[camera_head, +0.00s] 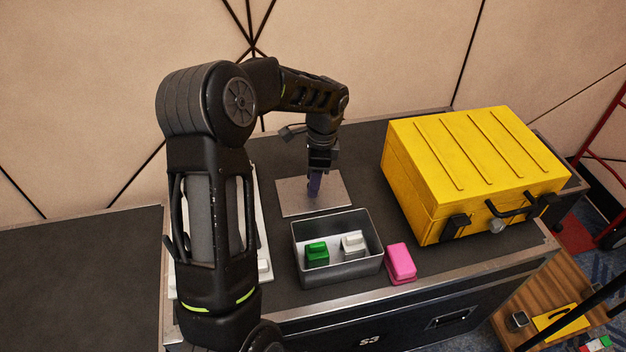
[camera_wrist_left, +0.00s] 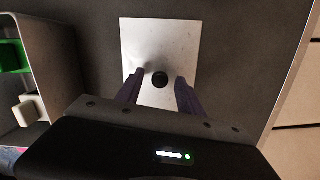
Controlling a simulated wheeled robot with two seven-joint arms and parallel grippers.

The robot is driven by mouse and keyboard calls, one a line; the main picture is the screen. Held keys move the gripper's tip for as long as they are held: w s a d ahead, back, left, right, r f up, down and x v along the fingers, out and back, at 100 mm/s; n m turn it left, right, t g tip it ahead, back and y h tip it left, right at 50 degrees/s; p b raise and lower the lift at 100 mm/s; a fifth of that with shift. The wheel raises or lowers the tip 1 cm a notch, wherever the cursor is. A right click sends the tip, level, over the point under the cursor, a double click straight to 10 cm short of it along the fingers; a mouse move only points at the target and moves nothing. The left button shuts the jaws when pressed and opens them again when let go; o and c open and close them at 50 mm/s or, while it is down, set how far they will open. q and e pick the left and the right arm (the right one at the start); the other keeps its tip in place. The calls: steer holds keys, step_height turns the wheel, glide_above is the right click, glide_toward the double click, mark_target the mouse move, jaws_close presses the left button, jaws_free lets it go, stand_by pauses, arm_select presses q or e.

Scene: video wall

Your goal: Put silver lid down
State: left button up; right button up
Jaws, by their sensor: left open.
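The silver lid (camera_head: 293,201) is a flat rectangular plate lying on the dark case top, behind the grey metal box (camera_head: 340,274). In the left wrist view the lid (camera_wrist_left: 185,40) shows a round dark knob (camera_wrist_left: 160,79) near its middle. My left gripper (camera_head: 315,190) is just above the lid. Its purple fingers are open, one on each side of the knob, with a gap on both sides in the left wrist view (camera_wrist_left: 158,85). In the head view the knob is hidden by the fingers. My right gripper is not in view.
The open box holds a green block (camera_head: 317,252) and a white block (camera_head: 353,245). A pink block (camera_head: 400,263) sits right of the box. A large yellow case (camera_head: 470,165) stands on the right. A white panel (camera_head: 262,235) lies partly behind my left arm.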

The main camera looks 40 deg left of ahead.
mark_target(319, 192)
arm_select(q)
step_height(319, 192, up, 12)
steer(key=w+d, duration=0.1)
steer(key=shift+f, duration=0.15)
steer(key=shift+s+d+f, duration=0.1)
stand_by(0.9)
